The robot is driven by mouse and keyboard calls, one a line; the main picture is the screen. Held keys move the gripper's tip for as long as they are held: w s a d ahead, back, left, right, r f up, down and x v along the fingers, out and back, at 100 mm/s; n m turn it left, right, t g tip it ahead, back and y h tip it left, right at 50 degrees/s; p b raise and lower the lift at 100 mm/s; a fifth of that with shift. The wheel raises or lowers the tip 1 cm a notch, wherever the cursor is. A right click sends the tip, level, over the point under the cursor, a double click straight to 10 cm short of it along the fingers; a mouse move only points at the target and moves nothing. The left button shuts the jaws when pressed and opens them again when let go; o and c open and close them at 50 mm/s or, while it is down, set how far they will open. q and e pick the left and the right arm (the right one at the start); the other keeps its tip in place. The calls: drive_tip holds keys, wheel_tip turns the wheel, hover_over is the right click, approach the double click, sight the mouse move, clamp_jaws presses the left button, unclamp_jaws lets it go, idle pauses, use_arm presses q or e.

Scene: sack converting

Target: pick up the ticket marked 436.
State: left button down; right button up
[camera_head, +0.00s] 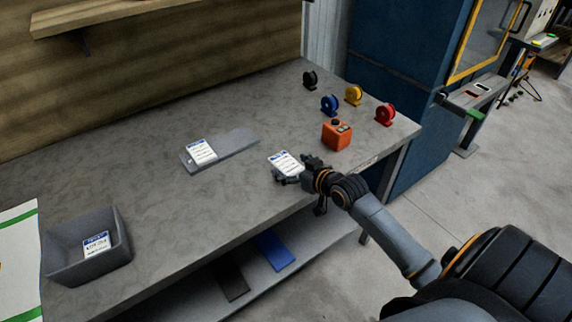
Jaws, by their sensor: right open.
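Three white tickets with blue headers show in the head view; their numbers are too small to read, so I cannot tell which is 436. One ticket (287,162) is right at my right gripper (286,177), near the table's front edge. The gripper is open, with its fingers at the ticket's lower edge; I cannot tell whether they touch it. A second ticket (203,151) lies on the left end of a flat grey plate (236,144). A third ticket (96,245) is in a grey bin (61,268) at the left. My left gripper is not in view.
An orange box (337,135) stands right of the gripper. Behind it are black (310,80), blue (330,105), yellow (353,95) and red (385,114) reels. The grey table (160,207) is clear between bin and plate. A lower shelf holds dark and blue pieces.

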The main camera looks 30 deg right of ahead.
drive_tip(key=c, duration=1.2)
drive_tip(key=shift+c, duration=0.2)
